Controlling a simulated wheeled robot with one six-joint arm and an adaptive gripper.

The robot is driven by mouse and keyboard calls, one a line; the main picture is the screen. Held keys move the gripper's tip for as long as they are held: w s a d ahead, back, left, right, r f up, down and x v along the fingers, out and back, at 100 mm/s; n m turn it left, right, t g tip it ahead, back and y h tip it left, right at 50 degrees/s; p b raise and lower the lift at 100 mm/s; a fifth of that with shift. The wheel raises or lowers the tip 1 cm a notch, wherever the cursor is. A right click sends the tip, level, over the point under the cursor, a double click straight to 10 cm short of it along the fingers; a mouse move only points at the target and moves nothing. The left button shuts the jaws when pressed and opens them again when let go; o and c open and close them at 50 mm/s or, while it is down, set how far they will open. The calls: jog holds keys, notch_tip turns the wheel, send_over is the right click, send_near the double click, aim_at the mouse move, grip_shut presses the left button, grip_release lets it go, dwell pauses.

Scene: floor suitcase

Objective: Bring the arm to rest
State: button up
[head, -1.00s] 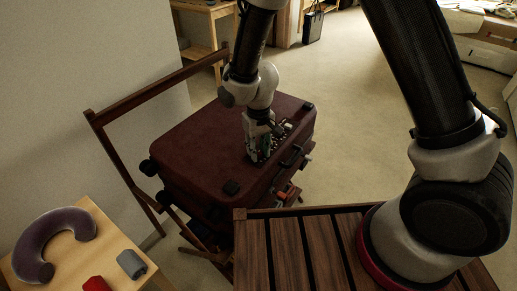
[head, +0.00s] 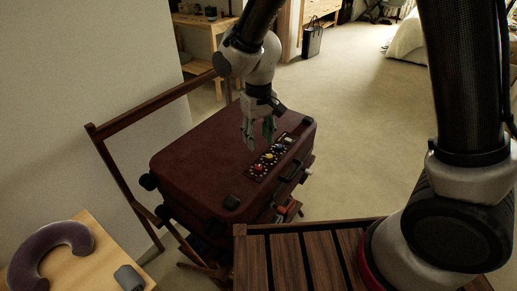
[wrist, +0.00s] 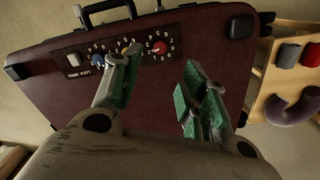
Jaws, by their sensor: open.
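My gripper (head: 258,137) is open and empty, its green-padded fingers pointing down above the lid of the dark red suitcase (head: 205,160). In the wrist view my gripper (wrist: 163,78) has its fingers spread apart, with nothing between them. The suitcase is closed and lies flat. Its lock panel (head: 274,158) carries red, yellow and blue dials and a pale switch. In the wrist view the red dial (wrist: 159,48) and blue dial (wrist: 97,60) show, and the left finger partly covers the panel.
The suitcase lies on a wooden rack (head: 150,108) beside the wall. A small table (head: 95,250) at lower left holds a purple neck pillow (head: 28,262) and a grey item (head: 129,277). A slatted wooden surface (head: 287,262) is in front. Open floor lies to the right.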

jog(key=shift+r, duration=0.55)
jog(key=s+d+r+m+t, duration=0.1)
jog(key=s+d+r, duration=0.4)
jog(key=d, duration=0.6)
jog(key=s+d+r+m+t, duration=0.2)
jog(key=s+d+r, duration=0.4)
jog(key=d, duration=0.5)
jog(key=s+d+r+m+t, duration=0.1)
jog(key=s+d+r+m, duration=0.1)
jog(key=s+d+r, duration=0.3)
jog(key=d+r, duration=0.4)
jog(key=d, duration=0.2)
jog(key=shift+s+r, duration=0.25)
jog(key=shift+s, duration=0.05)
